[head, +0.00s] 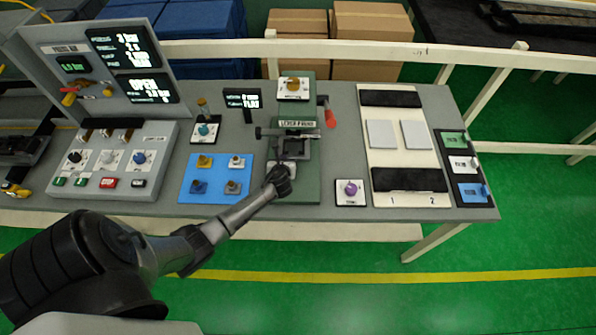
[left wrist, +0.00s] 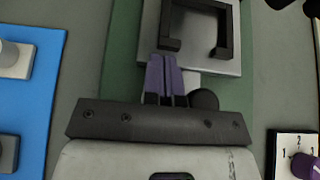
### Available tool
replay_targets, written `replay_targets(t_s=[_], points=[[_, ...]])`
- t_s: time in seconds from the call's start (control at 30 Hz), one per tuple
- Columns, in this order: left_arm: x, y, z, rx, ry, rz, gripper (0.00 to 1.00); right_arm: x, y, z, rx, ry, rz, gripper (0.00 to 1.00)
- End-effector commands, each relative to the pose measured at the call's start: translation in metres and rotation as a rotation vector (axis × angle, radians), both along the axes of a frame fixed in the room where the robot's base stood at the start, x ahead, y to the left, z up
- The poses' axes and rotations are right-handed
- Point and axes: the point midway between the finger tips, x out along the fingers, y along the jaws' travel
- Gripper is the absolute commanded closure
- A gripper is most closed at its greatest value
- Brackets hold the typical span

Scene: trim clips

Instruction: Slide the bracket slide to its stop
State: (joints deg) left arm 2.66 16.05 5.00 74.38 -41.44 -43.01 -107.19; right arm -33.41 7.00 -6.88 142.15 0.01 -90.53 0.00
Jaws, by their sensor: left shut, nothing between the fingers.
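A green lever press fixture (head: 308,185) stands mid-bench, with a dark mechanism and a red-handled lever (head: 330,117). In the left wrist view, a silver plate (left wrist: 229,66) with a dark, square-cornered bracket (left wrist: 222,47) lies on the green base (left wrist: 122,55); I take it for the bracket slide, but its stop is not clear. My left gripper (head: 281,166) is at the front of the fixture. Its fingers (left wrist: 165,75) are shut and empty, tips at the plate's near edge; I cannot tell whether they touch. A dark round knob (left wrist: 205,100) is partly hidden beside them. My right gripper is out of view.
Left of the fixture is a blue board (head: 217,188) with several knobs, then a grey control panel (head: 110,150). Right are a purple knob plate (head: 350,192) and a cream board (head: 405,158) with two pale pads. A small display (head: 243,98) stands behind.

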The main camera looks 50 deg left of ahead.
Motion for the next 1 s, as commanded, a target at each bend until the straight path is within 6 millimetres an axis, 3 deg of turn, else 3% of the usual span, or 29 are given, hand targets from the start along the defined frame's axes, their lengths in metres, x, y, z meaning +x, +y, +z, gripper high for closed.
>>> replay_targets(t_s=[0.47, 0.73, 1.0], points=[[-0.003, 0.002, 0.000, 0.000, 0.002, 0.005, 1.00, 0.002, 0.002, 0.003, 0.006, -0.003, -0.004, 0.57], [-0.024, -0.031, 0.005, -0.003, 0.002, -0.002, 1.00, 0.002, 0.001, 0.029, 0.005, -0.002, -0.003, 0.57], [-0.052, -0.065, 0.027, -0.003, -0.002, -0.002, 1.00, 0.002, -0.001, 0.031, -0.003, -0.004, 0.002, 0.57]])
